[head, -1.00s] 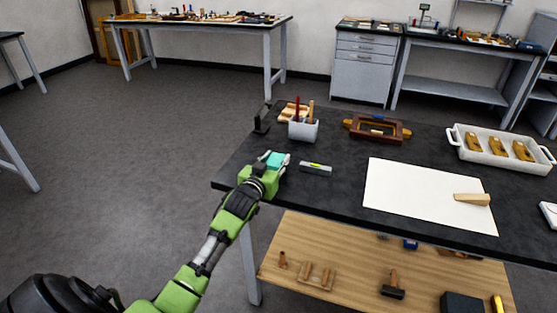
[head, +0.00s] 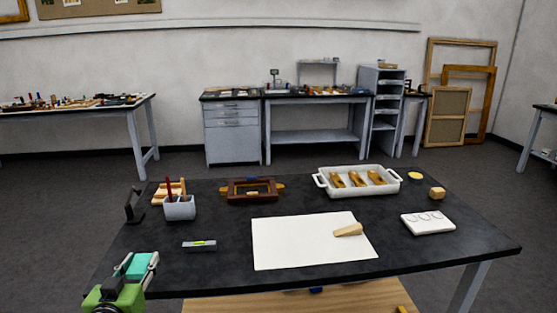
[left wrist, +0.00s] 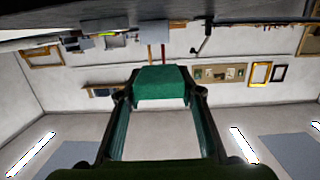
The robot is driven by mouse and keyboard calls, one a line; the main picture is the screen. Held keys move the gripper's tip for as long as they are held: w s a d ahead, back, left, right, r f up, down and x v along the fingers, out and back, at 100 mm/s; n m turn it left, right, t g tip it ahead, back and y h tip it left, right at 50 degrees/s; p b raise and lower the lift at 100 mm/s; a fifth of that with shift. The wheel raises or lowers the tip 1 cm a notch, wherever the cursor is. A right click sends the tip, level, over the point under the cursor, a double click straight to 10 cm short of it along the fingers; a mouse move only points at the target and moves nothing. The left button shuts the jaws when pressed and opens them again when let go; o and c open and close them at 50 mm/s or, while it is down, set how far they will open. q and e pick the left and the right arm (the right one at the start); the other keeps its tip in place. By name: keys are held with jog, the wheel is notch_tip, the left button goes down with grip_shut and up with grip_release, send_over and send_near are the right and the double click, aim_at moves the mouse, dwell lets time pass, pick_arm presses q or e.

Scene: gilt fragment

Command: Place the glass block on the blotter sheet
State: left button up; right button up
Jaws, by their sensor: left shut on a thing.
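The glass block (head: 135,264) is a teal block held in my left gripper (head: 138,266), at the lower left of the head view by the table's left front corner. In the left wrist view the block (left wrist: 162,84) sits between the two fingers, which are shut on it. The blotter sheet (head: 290,245) is a large white sheet flat on the dark table, to the right of the gripper and apart from it. A wooden wedge (head: 348,230) lies on the sheet's right part. My right gripper is not in view.
On the table (head: 440,242) are a small level (head: 199,246), a grey pen cup (head: 179,209), a brown wooden frame (head: 250,197), a white tray (head: 352,189) with wooden pieces and a white palette (head: 428,223). The sheet's left and middle are bare.

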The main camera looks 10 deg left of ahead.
pick_arm(q)
jog(key=s+d+r+m+g+h, duration=0.1)
jog(key=s+d+m+h, duration=0.4)
jog(key=s+d, duration=0.4)
jog(key=s+d+r+m+h, duration=0.1)
jog(key=s+d+m+h, duration=0.2)
jog(key=s+d+h, duration=0.6)
jog(key=w+a+n+y, duration=0.2)
jog(key=w+a+y, duration=0.2)
jog(key=w+a, duration=0.2)
jog(key=w+a+f+n+y, duration=0.1)
jog(key=w+a+n+y, duration=0.2)
jog(key=w+a+y, duration=0.2)
jog(key=w+a+f+n+t+y, duration=0.1)
jog(key=w+a+n+y, duration=0.1)
jog(key=w+a+y, duration=0.2)
jog(key=shift+w+a+n+y, duration=0.4)
jog(key=shift+w+a, duration=0.95)
jog(key=shift+w, duration=0.1)
jog(key=shift+w+a+r+n+y, duration=0.2)
jog(key=shift+a+n+y, duration=0.1)
jog(key=shift+a+y, duration=0.15)
jog(key=shift+w, duration=0.1)
